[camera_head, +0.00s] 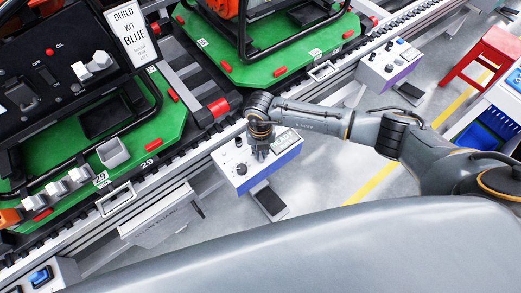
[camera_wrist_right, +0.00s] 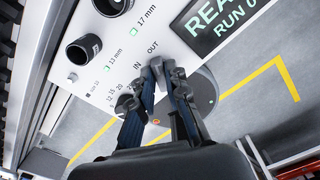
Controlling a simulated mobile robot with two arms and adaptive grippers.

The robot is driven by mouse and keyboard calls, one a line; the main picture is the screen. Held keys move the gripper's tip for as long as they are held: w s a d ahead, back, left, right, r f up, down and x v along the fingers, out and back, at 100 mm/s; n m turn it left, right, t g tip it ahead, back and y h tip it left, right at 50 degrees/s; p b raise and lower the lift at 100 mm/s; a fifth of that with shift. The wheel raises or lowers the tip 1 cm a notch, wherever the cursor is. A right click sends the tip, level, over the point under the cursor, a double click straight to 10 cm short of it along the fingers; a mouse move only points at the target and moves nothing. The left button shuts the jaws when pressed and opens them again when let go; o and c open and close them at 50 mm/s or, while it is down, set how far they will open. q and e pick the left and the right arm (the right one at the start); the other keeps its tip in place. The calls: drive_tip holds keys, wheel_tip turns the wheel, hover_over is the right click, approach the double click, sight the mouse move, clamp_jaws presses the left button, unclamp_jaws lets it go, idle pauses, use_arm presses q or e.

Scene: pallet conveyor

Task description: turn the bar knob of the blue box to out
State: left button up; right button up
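The blue box (camera_head: 239,179) has a white top with dark knobs and a display, and a blue front side. My right gripper (camera_head: 261,154) points down over its top. In the right wrist view the box's white panel (camera_wrist_right: 102,97) carries the words IN and OUT. The fingertips of my right gripper (camera_wrist_right: 167,70) are close together right beside these words, with a narrow gap between them. My left gripper is not in view.
Two round dark knobs (camera_wrist_right: 82,50) marked 13 mm and 17 mm and a READY display (camera_wrist_right: 215,22) sit near the fingers. The conveyor with green pallets (camera_head: 290,65) runs behind the box. A similar box (camera_head: 388,65) stands farther right. A red stool (camera_head: 484,55) is at right.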

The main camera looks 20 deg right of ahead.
sight(260, 154)
drive_tip(key=o, duration=0.3)
drive_tip(key=shift+r, duration=0.1)
wheel_tip(260, 154, up, 12)
drive_tip(key=shift+f, duration=0.1)
idle(0.3)
idle(0.4)
